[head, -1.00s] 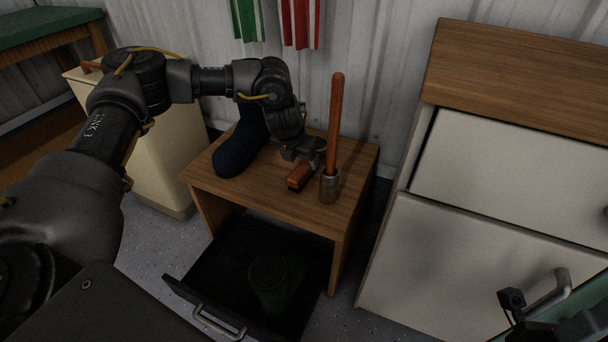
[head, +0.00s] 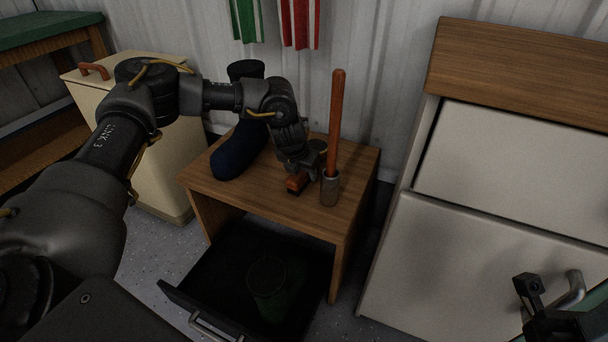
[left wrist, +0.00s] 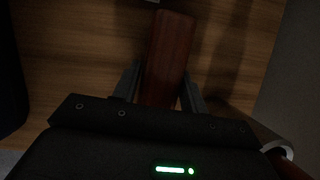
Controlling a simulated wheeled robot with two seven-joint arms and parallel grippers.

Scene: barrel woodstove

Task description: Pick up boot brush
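The boot brush, a reddish-brown block (head: 297,184), lies on the small wooden table (head: 232,191). My left gripper (head: 300,176) is low over it and hides part of it in the head view. In the left wrist view the brush (left wrist: 168,58) runs between the two fingers of the left gripper (left wrist: 160,80). The fingers are apart, one on each side, with a narrow gap showing at the left finger. Part of my right gripper (head: 532,295) shows at the lower right; its finger opening is unclear.
A metal cup with a tall orange-brown handle (head: 336,125) stands close right of the brush. Below, an open black drawer (head: 215,267) holds a dark green cylinder (head: 267,278). A white cabinet (head: 480,240) is at right.

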